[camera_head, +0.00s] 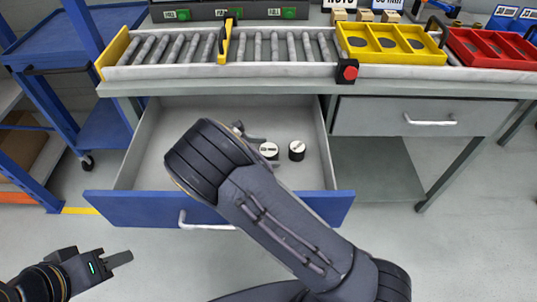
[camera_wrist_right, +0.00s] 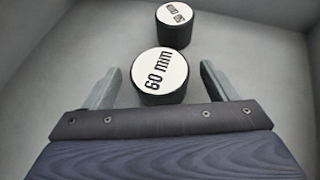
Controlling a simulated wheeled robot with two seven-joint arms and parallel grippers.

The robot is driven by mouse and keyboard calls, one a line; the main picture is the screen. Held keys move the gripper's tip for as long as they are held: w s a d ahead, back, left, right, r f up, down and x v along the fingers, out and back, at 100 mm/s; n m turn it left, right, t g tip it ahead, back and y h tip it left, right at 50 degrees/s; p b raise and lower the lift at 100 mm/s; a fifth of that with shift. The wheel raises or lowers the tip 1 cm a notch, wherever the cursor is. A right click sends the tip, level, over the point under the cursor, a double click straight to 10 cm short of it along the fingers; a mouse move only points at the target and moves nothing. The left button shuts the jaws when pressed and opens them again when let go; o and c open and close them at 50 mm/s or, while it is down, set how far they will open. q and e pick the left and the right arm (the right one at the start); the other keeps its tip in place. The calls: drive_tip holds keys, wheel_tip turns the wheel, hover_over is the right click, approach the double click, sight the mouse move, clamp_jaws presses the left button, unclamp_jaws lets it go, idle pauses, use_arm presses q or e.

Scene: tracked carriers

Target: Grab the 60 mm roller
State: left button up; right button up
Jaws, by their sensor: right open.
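The 60 mm roller (camera_wrist_right: 160,78) is a short black cylinder with a white, labelled top. It stands upright in the open drawer, seen in the head view (camera_head: 269,150) just right of my right gripper (camera_head: 250,138). In the right wrist view, my right gripper (camera_wrist_right: 160,75) is open, with one finger on each side of the near part of this roller. Gaps show beside it; contact is not visible. My right forearm hides part of the drawer. My left gripper (camera_head: 118,259) is at the lower left, away from the drawer; its jaw gap is not clear.
A second black roller (camera_wrist_right: 174,26) with a white label stands just beyond, also in the head view (camera_head: 297,150). The blue-fronted drawer (camera_head: 120,205) has walls around both. Above are a roller conveyor (camera_head: 150,72), a yellow tray (camera_head: 345,48) and a red tray (camera_head: 462,50).

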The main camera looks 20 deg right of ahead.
drive_tip(key=c, duration=1.3)
drive_tip(key=shift+o, duration=0.2)
drive_tip(key=shift+r, duration=0.1)
